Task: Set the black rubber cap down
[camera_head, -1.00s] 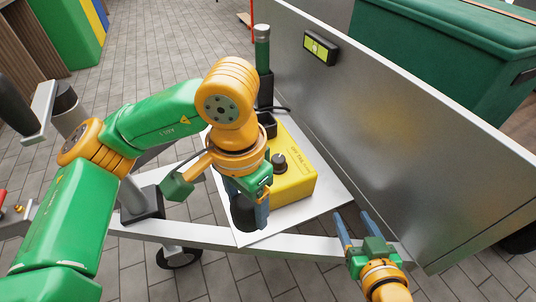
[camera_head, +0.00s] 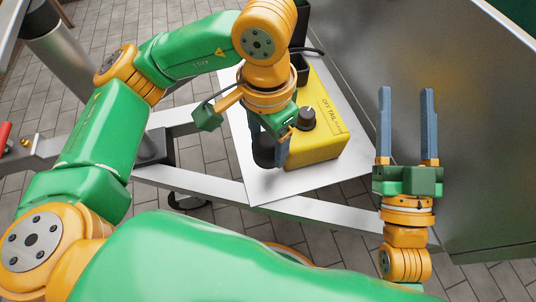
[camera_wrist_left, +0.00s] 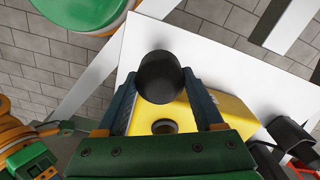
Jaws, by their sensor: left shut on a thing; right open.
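My left gripper (camera_head: 268,148) is shut on the black rubber cap (camera_head: 263,155), a dark, round-ended cylinder. The cap is over the near left part of the white plate (camera_head: 262,190), just left of the yellow box (camera_head: 318,145). In the left wrist view the cap (camera_wrist_left: 160,77) sits between the blue fingertips, with the plate (camera_wrist_left: 130,45) behind it. I cannot tell whether the cap touches the plate. My right gripper (camera_head: 407,92) is open and empty, to the right of the plate, its fingers pointing up in the picture.
The yellow box carries a black knob (camera_head: 306,118). Black holders (camera_head: 299,65) stand behind it. A tall grey metal panel (camera_head: 460,120) rises on the right. The near corner of the plate is bare.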

